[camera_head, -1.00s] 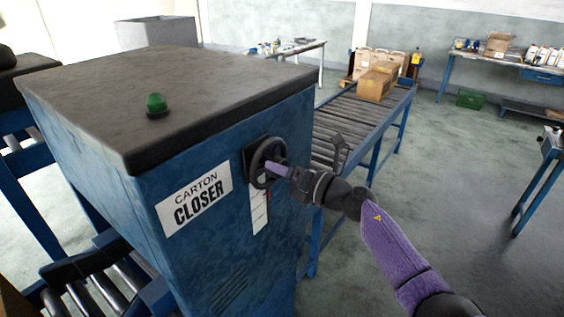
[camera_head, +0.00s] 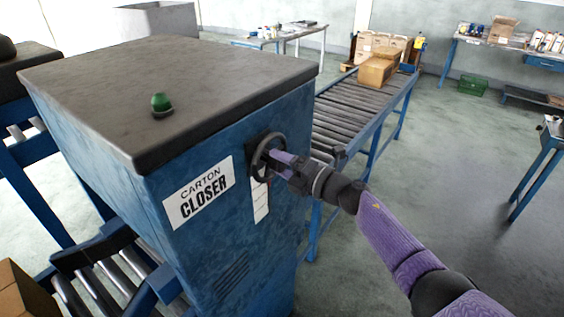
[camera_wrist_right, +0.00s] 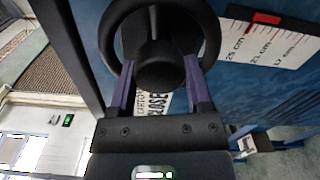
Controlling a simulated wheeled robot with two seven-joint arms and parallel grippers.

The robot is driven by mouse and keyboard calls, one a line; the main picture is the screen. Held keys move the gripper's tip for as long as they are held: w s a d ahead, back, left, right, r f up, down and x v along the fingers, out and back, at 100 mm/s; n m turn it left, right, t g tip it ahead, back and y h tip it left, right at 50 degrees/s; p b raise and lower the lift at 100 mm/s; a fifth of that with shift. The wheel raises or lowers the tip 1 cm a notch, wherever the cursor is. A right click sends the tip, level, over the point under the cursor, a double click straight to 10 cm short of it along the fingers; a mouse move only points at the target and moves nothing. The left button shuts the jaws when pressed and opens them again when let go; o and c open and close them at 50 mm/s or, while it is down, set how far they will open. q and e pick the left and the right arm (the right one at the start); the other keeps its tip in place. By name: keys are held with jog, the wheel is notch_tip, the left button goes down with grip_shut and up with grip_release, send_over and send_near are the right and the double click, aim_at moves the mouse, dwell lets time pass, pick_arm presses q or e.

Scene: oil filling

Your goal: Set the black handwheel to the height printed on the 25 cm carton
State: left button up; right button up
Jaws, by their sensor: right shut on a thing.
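The black handwheel (camera_head: 266,150) is on the blue carton closer's (camera_head: 225,255) side, right of its label. In the right wrist view the handwheel (camera_wrist_right: 211,35) shows close up. My right gripper (camera_head: 277,158) is at the wheel; its purple fingers (camera_wrist_right: 159,75) are shut on the wheel's central hub, one on each side. A white scale (camera_head: 261,203) lies below the wheel; in the right wrist view the scale (camera_wrist_right: 285,45) reads 25 cm and 21 cm, with a red pointer (camera_wrist_right: 265,18) near these marks. Its exact reading I cannot tell. My left gripper is out of view.
A brown carton (camera_head: 377,70) sits on the far roller conveyor (camera_head: 345,118); another carton (camera_head: 22,292) is at the lower left. No printed height is readable on them. A green lamp (camera_head: 160,103) tops the closer.

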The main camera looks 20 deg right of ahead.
dwell(0.4)
jog(key=o, duration=1.3)
jog(key=shift+d, duration=0.1)
jog(key=v, duration=0.9)
jog(key=shift+s+d, duration=0.25)
jog(key=shift+s, duration=0.1)
jog(key=shift+f, duration=0.1)
